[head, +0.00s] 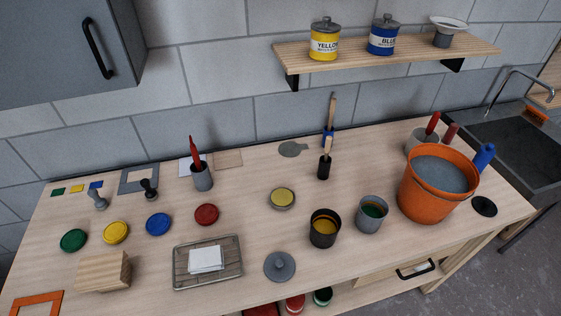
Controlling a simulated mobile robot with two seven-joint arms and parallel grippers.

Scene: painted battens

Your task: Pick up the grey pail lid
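A round grey lid with a small knob on top (280,266) lies flat on the wooden table near its front edge, knob up; I take it for the grey pail lid. It is uncovered, with clear wood around it. Two pails stand behind it to the right: a dark one with yellow inside (323,238) and a grey one with green inside (371,222). Both are open at the top. Neither of my grippers shows in the head view.
A wire rack (177,268) with white cards sits left of the lid. A shallow yellow-filled dish (282,198) lies behind it. An orange bucket (422,207) stands at the right. A shelf (300,58) with yellow and blue canisters hangs above.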

